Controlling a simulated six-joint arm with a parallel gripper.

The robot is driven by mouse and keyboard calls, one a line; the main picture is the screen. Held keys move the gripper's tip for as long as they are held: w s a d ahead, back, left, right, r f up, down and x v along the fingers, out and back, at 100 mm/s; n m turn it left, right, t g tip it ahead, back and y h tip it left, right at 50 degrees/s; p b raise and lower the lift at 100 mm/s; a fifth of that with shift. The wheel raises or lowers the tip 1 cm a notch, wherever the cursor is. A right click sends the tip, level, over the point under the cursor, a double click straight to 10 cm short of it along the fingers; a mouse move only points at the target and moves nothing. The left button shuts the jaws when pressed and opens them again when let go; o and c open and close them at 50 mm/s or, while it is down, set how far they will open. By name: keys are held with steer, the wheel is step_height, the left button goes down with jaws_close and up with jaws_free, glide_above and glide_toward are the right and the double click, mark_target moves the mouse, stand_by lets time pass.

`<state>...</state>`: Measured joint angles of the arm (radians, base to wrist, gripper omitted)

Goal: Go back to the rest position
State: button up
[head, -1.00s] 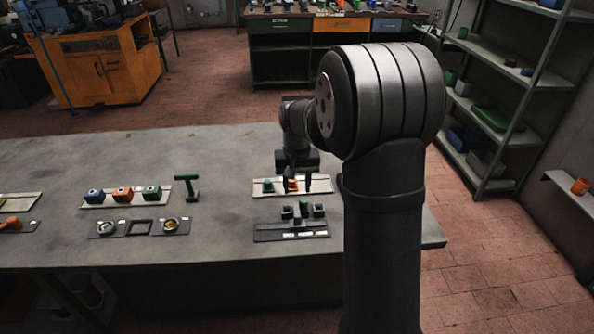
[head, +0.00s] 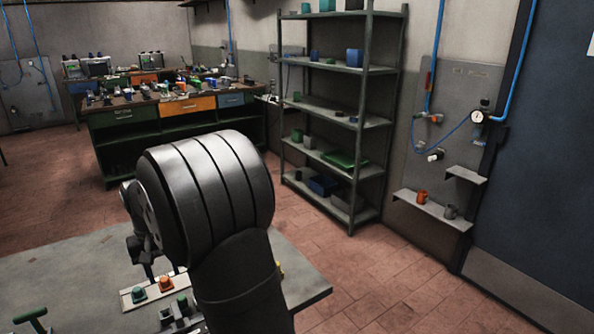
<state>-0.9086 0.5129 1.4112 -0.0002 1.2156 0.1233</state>
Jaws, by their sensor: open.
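My gripper (head: 160,268) is at the lower left of the head view, partly hidden by my large dark arm joint. Its fingers are small and dark here. They are apart with nothing seen between them, just above a light tray (head: 128,303) on the grey table (head: 80,265). On that tray stand a teal piece (head: 138,294) and an orange piece (head: 166,284). Both stand clear of the fingers as far as I can see. My arm hides the tray's right end.
Dark blocks and a green piece (head: 183,301) stand in front of the tray. A green T-shaped handle (head: 30,314) is at the lower left. A metal shelf unit (head: 345,130) and a workbench (head: 175,115) stand beyond the table. Red floor lies open to the right.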

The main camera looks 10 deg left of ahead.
mark_target(175, 316)
step_height(175, 316, down, 17)
steer(key=shift+f, duration=0.2)
stand_by(0.4)
step_height(175, 316, up, 17)
steer(key=shift+r, duration=0.2)
stand_by(0.7)
steer(key=shift+f, duration=0.1)
steer(key=shift+f, duration=8.7)
steer(key=shift+s+a+r, duration=0.1)
steer(key=shift+s+a, duration=0.1)
